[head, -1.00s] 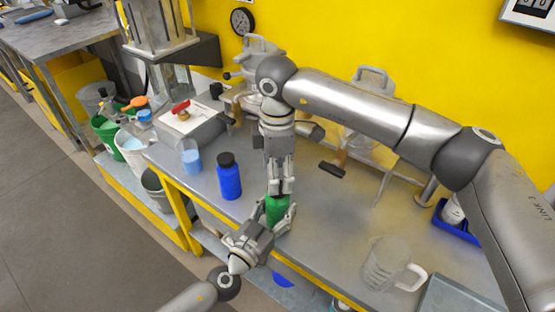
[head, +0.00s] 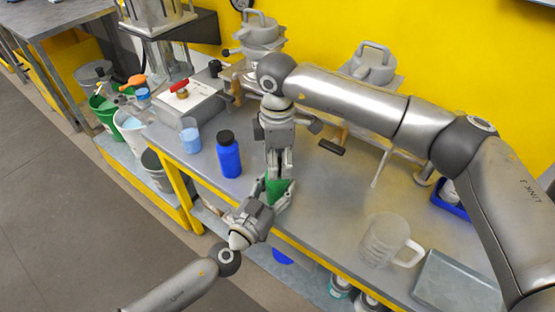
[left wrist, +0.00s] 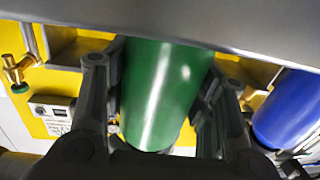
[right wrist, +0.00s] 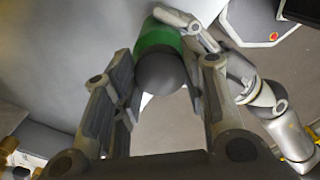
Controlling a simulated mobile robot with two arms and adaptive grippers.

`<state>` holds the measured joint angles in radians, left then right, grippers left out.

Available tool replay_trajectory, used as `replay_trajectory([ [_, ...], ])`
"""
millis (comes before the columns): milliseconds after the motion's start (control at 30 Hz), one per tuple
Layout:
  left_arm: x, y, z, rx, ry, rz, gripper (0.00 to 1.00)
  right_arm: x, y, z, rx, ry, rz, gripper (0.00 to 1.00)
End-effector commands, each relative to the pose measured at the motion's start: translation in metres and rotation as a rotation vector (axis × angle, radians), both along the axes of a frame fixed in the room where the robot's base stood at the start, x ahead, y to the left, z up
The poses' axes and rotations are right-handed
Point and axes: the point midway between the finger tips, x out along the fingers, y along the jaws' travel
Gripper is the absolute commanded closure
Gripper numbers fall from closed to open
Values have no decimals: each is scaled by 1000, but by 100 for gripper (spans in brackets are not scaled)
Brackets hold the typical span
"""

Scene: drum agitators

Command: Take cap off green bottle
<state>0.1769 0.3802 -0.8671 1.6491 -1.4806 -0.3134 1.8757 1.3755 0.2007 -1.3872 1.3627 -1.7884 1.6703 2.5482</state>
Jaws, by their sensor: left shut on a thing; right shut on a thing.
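The green bottle (head: 277,188) is held upright-looking above the front edge of the bench, between my two grippers. My left gripper (head: 274,197) is shut around its body from below. In the left wrist view the green body (left wrist: 160,92) fills the space between the fingers. My right gripper (head: 279,174) comes down from above and is shut on the dark cap. In the right wrist view the cap (right wrist: 161,72) is between the fingers, with the green body behind it. The cap is hidden by the fingers in the head view, and I cannot tell whether it has turned.
A blue bottle (head: 228,156) with a dark cap stands left of the grippers. A small beaker of blue liquid (head: 190,138) is further left. A clear pitcher (head: 384,241) and grey tray (head: 455,284) stand at the right. Bench space (head: 330,200) between is clear.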

Motion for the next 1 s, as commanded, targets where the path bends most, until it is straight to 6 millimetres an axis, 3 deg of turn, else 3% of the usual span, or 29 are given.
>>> replay_trajectory([
  [133, 0, 0, 0, 0, 0, 0, 100, 0, 0, 0, 0, -1, 30, 89],
  [267, 0, 0, 0, 0, 0, 0, 100, 1, 0, 1, 0, -1, 182, 89],
  [1000, 0, 0, 0, 0, 0, -1, 100, 1, 0, 1, 0, -1, 1555, 89],
])
